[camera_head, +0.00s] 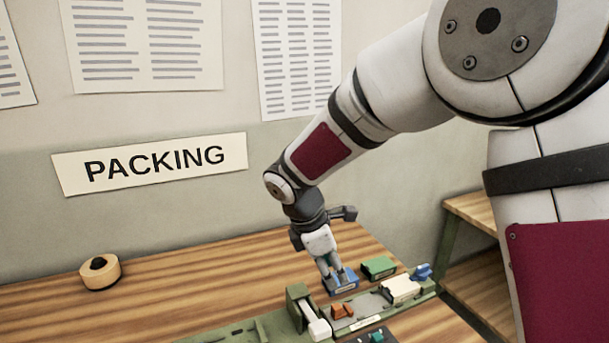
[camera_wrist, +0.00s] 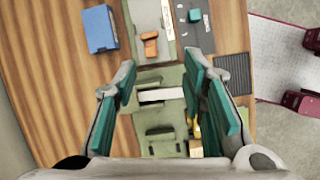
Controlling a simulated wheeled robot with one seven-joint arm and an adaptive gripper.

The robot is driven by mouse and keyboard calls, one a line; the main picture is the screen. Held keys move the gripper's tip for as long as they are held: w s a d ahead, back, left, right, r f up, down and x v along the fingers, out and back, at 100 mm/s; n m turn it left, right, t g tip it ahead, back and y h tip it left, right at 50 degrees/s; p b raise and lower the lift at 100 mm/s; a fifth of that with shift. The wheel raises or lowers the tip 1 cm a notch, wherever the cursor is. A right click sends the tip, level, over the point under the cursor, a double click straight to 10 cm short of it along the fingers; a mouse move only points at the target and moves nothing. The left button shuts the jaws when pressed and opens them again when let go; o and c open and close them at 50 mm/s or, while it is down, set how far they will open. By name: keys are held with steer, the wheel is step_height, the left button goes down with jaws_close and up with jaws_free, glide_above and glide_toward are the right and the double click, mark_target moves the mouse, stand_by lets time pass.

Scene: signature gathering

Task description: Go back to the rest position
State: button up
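My gripper (camera_head: 331,269) hangs from my arm over the table's right part, pointing down. In the wrist view my gripper (camera_wrist: 162,78) has its two teal-padded fingers spread wide, with nothing held between them. Below the gap is a green fixture (camera_wrist: 157,121) with a white bar (camera_wrist: 161,95) across it. In the head view the fingertips overlap a blue box (camera_head: 345,285); the wrist view shows this blue box (camera_wrist: 99,29) on the wood, to the left of and apart from the fingers.
A green box (camera_head: 379,266) lies behind the fixture. Orange blocks (camera_head: 342,311) and a white block (camera_head: 400,288) sit on the green base. A round tan object (camera_head: 100,272) stands at the left. The table between is clear. A PACKING sign (camera_head: 152,164) hangs on the wall.

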steer(key=s+d+r+m+t+y, duration=0.1)
steer(key=s+d+r+m, duration=0.55)
steer(key=s, duration=0.25)
steer(key=s+d+r+m+t+y, duration=0.1)
steer(key=s+d+r+m, duration=0.4)
steer(key=s+r+m, duration=0.25)
steer(key=s+d+m+t+y, duration=0.1)
steer(key=s+m+y, duration=0.1)
steer(key=s+m, duration=0.4)
steer(key=s+r, duration=0.1)
steer(key=s, duration=0.2)
steer(key=shift+d+t, duration=0.3)
